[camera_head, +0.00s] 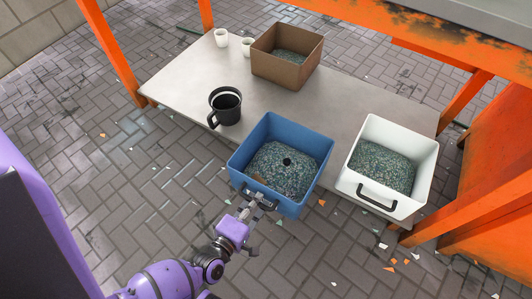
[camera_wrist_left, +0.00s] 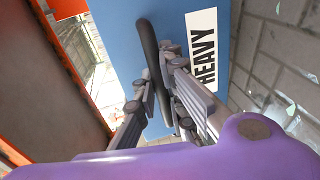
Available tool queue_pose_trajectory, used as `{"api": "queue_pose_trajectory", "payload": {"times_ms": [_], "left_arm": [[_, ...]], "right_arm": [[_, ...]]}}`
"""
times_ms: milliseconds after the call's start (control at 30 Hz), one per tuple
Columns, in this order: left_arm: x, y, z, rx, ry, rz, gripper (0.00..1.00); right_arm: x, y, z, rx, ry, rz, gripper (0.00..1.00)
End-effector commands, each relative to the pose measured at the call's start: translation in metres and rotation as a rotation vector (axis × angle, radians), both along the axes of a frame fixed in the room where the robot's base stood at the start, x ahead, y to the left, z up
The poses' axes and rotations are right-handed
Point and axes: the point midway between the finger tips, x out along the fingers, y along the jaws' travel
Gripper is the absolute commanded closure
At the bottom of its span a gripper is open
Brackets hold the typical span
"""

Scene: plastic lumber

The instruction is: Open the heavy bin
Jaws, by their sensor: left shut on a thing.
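The blue bin (camera_head: 322,152), filled with greenish granules, stands at the front of the grey shelf and juts out past its front edge. In the left wrist view the bin's blue front (camera_wrist_left: 115,35) bears a white label (camera_wrist_left: 203,60) reading HEAVY. A dark handle (camera_wrist_left: 148,42) is fixed on that front. My left gripper (camera_head: 262,200) is at the bin's front. In the left wrist view its fingers (camera_wrist_left: 160,92) lie on both sides of the handle and are shut on it. My right gripper is not in view.
A white bin (camera_head: 426,160) with granules and a black handle stands to the right. A black mug (camera_head: 227,106), brown box (camera_head: 268,66) and white cups (camera_head: 221,37) are on the shelf (camera_head: 185,85). Orange posts (camera_head: 112,55) frame it. Scraps (camera_head: 390,268) litter the brick floor.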

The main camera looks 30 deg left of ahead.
Motion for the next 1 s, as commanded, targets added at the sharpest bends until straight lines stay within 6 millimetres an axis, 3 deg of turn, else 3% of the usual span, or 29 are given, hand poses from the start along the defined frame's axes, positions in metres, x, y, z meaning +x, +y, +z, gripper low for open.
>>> {"api": "queue_pose_trajectory", "payload": {"times_ms": [100, 300, 800, 833, 967, 1000], "left_arm": [[-0.020, 0.000, 0.000, -0.001, 0.000, 0.000, 1.00], [-0.039, 0.001, 0.001, 0.000, -0.001, -0.001, 1.00], [-0.045, 0.001, 0.001, 0.000, -0.002, 0.000, 1.00], [-0.045, 0.001, 0.001, 0.000, -0.002, -0.001, 0.88], [-0.045, 0.001, 0.001, 0.000, -0.002, 0.000, 0.71], [-0.045, 0.001, 0.000, 0.000, -0.002, 0.000, 0.70]], "right_arm": [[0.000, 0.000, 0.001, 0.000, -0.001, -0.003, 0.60], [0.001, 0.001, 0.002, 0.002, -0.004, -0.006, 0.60], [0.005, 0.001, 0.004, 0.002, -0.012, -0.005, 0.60], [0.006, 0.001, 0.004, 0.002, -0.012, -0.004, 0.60], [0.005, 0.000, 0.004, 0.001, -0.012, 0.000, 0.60], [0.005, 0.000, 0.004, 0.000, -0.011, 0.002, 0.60]]}}
